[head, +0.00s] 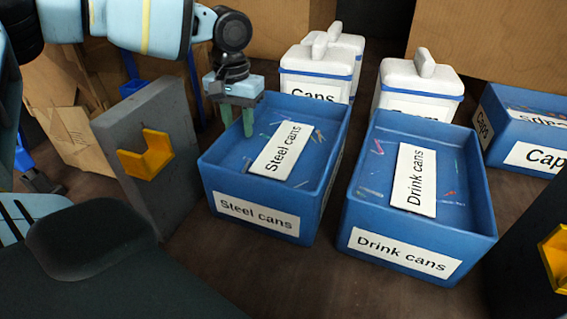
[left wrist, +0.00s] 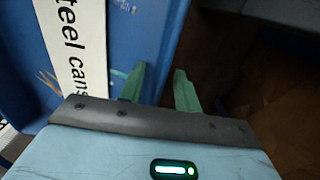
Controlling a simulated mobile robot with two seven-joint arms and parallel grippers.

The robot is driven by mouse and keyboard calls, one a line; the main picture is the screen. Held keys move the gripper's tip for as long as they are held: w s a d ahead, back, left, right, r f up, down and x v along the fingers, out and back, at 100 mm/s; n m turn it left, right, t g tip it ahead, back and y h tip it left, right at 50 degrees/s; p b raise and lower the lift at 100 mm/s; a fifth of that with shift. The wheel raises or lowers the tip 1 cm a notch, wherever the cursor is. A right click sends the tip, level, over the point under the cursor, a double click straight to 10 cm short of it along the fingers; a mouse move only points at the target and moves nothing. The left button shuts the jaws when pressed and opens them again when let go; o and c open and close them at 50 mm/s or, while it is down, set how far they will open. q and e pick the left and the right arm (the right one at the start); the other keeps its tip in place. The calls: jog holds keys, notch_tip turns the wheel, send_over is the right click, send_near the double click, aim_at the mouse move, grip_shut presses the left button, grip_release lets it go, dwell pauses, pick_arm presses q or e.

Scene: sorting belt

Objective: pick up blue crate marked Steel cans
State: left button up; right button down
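The blue crate marked Steel cans (head: 213,178) stands on the brown surface at the middle of the head view. It has a white label on its front and a white Steel cans card inside. In the left wrist view the crate (left wrist: 150,45) fills the upper left. My left gripper (head: 237,120) points down at the crate's far left rim. Its green fingers are apart in the left wrist view (left wrist: 160,88), one over the crate's inside and one outside, with the rim seemingly between them. Whether they touch the wall is unclear. My right gripper is not in view.
A blue Drink cans crate (head: 355,215) stands close on the right. White lidded boxes (head: 315,62) (head: 418,78) stand behind. A blue Caps crate (head: 497,128) is at the far right. A grey panel with a yellow bracket (head: 148,155) stands left of the Steel cans crate.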

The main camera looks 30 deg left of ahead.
pick_arm(q)
grip_shut()
dwell(1.4)
jog(key=shift+r, duration=0.1)
